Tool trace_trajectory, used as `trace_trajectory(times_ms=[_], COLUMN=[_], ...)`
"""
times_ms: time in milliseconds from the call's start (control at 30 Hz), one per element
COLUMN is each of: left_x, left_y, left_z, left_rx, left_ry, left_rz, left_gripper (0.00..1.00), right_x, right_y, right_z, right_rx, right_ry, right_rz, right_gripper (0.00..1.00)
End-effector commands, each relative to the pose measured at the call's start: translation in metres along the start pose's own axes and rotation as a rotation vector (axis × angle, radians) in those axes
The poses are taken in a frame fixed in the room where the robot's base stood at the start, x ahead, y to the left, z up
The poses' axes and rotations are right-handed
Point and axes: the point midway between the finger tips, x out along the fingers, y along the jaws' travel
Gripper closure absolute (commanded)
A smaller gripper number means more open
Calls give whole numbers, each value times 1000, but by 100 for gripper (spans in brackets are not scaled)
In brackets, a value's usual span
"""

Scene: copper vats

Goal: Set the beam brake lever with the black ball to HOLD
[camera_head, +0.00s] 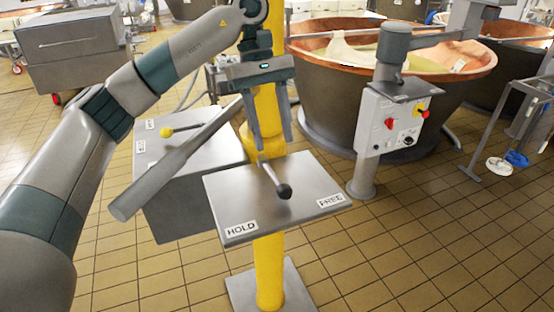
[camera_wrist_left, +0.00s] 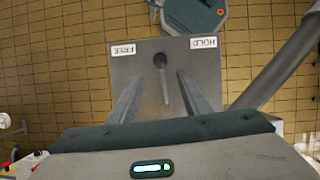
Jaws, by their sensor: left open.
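The brake lever with the black ball (camera_head: 284,191) stands on a grey metal plate (camera_head: 225,190) with a HOLD label (camera_head: 241,228) at the left and a FREE label (camera_head: 331,201) at the right. The ball points roughly midway between the two labels. In the left wrist view the ball (camera_wrist_left: 160,60) also lies between FREE (camera_wrist_left: 123,49) and HOLD (camera_wrist_left: 203,42). My left gripper (camera_head: 275,147) is open, its fingers on either side of the lever's shaft. I cannot tell whether either finger touches it. My right gripper is not in view.
A yellow post (camera_head: 269,262) carries the plate. A thick grey bar (camera_head: 165,172) slopes down left beside it. A second box with a yellow-ball lever (camera_head: 166,132) stands behind at left. A control box (camera_head: 393,123) and copper vat (camera_head: 340,85) are at right. Tiled floor is clear in front.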

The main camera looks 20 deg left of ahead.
Motion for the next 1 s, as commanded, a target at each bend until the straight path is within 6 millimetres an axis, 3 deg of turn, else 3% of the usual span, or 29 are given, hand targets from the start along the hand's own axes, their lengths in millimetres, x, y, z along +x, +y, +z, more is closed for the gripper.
trace_trajectory(times_ms=[200, 333, 833, 1000], left_x=[-42, -55, -65, -64], left_y=[0, 0, 0, 2], left_z=[0, 0, 0, 3], left_rx=[-2, -1, 0, 0], left_ry=[1, 1, 0, -8], left_rz=[1, 1, 0, 6], left_gripper=[57, 57, 57, 95], right_x=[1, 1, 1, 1], right_y=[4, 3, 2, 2], right_z=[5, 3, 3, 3], right_rx=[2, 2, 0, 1], right_ry=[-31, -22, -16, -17], right_rz=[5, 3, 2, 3], right_gripper=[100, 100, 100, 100])
